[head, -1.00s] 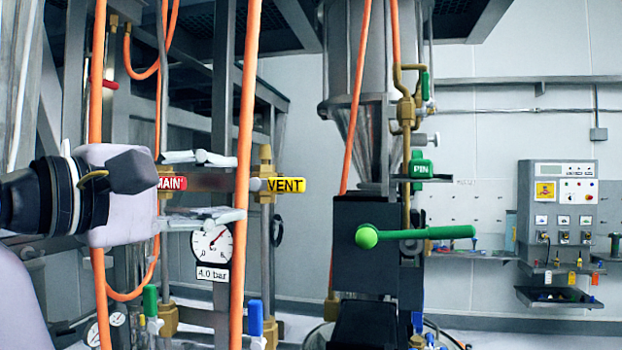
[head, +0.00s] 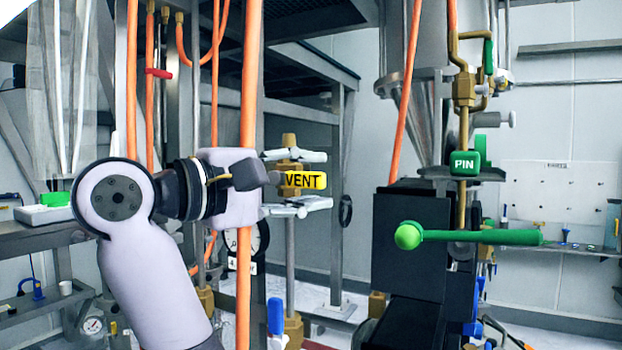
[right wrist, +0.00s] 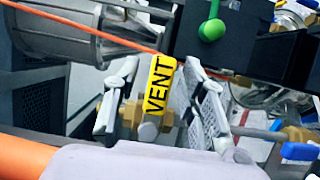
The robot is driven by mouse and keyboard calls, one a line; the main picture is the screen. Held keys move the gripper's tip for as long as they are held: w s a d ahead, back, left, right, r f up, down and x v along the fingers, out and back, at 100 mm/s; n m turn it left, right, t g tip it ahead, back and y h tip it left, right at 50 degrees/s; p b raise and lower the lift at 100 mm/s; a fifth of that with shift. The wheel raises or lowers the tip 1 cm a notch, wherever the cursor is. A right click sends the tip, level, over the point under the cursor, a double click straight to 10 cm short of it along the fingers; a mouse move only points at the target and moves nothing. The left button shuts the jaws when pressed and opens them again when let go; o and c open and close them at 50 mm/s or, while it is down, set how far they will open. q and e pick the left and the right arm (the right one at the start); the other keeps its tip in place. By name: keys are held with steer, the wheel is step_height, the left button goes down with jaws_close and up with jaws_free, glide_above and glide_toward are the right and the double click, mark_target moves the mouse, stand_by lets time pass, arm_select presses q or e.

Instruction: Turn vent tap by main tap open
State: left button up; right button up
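The vent tap shows as a yellow handle lettered VENT (head: 306,180) on a brass valve body (head: 289,141), lying sideways in the head view. My right gripper (head: 318,181) is open, with one finger above and one below the yellow handle. In the right wrist view the yellow handle (right wrist: 160,84) stands between the two spread fingers of my right gripper (right wrist: 158,92), with gaps visible at both sides. My left gripper is not in view.
Orange hoses (head: 250,80) hang close around my right wrist. A pressure gauge (head: 259,238) is partly hidden below the gripper. A blue-handled valve (head: 276,316) is lower down. To the right are a green PIN tag (head: 465,163) and a green lever (head: 470,236) on a dark box.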

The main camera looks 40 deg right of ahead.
steer(key=shift+c, duration=0.6)
steer(key=shift+d, duration=0.15)
steer(key=c, duration=0.4)
jaws_close()
